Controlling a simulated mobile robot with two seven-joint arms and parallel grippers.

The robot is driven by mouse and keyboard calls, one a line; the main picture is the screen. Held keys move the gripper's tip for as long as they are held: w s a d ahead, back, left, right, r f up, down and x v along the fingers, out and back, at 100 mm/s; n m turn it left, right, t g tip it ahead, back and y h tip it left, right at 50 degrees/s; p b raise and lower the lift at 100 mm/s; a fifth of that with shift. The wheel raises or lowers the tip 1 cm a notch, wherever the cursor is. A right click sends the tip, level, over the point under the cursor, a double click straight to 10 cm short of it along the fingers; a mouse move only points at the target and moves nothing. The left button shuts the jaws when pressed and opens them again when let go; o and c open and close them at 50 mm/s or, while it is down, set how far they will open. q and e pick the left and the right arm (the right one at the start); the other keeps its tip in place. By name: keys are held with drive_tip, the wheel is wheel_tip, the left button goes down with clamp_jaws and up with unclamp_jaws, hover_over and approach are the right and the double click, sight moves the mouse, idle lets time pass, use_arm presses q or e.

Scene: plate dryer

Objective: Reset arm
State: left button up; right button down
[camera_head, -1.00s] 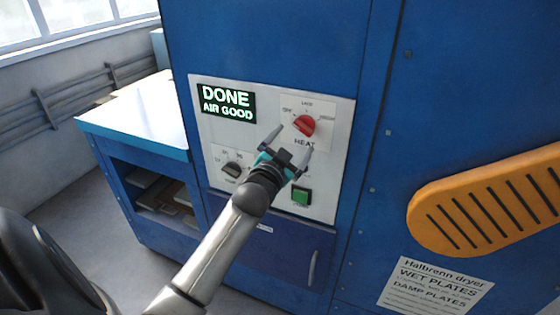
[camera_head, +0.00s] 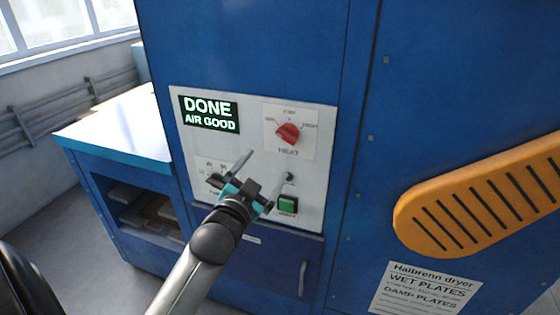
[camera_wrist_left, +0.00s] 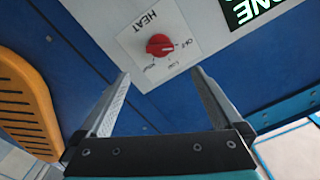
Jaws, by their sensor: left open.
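My left gripper (camera_head: 263,169) is open and empty in front of the white control panel (camera_head: 320,170) of the blue dryer. It is below the red heat knob (camera_head: 287,134) and apart from it. In the left wrist view, the same red knob (camera_wrist_left: 159,45) shows beyond and between the two open fingers (camera_wrist_left: 160,85). The green button (camera_head: 287,204) is just right of and below the gripper. A dark timer knob (camera_head: 216,181) is partly hidden behind the gripper. The display (camera_head: 209,114) reads DONE, AIR GOOD. My right gripper is not in view.
An orange slotted part (camera_head: 480,205) juts out at the right, also visible in the left wrist view (camera_wrist_left: 28,110). A side table (camera_head: 115,125) with open shelves stands at the left. A door handle (camera_head: 301,279) is below the panel.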

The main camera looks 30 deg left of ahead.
use_arm(q)
drive_tip(key=s+d+f+g+h+b, duration=0.1)
drive_tip(key=s+d+f+g+b, duration=0.15)
drive_tip(key=f, duration=1.25)
drive_tip(key=s+d+f+g+h+b, duration=0.1)
drive_tip(key=s+d+f+g+b, duration=0.2)
drive_tip(key=f, duration=1.1)
drive_tip(key=s+d+f+g+h+b, duration=0.1)
drive_tip(key=s+f+g+b, duration=0.3)
drive_tip(key=f, duration=1.1)
drive_tip(key=s+d+f+g+b, duration=0.2)
drive_tip(key=s+f+b, duration=0.1)
drive_tip(key=s+f, duration=0.7)
drive_tip(key=s+d+f+g+h+b, duration=0.1)
drive_tip(key=s+d+f+g+b, duration=0.1)
drive_tip(key=s+f, duration=0.8)
drive_tip(key=s+d+f+g+b, duration=0.3)
drive_tip(key=s+f+b, duration=0.2)
drive_tip(key=s+f, duration=0.5)
drive_tip(key=shift+s+d+f+n, duration=0.15)
drive_tip(key=shift+s+d+n, duration=0.2)
drive_tip(key=shift+s, duration=0.65)
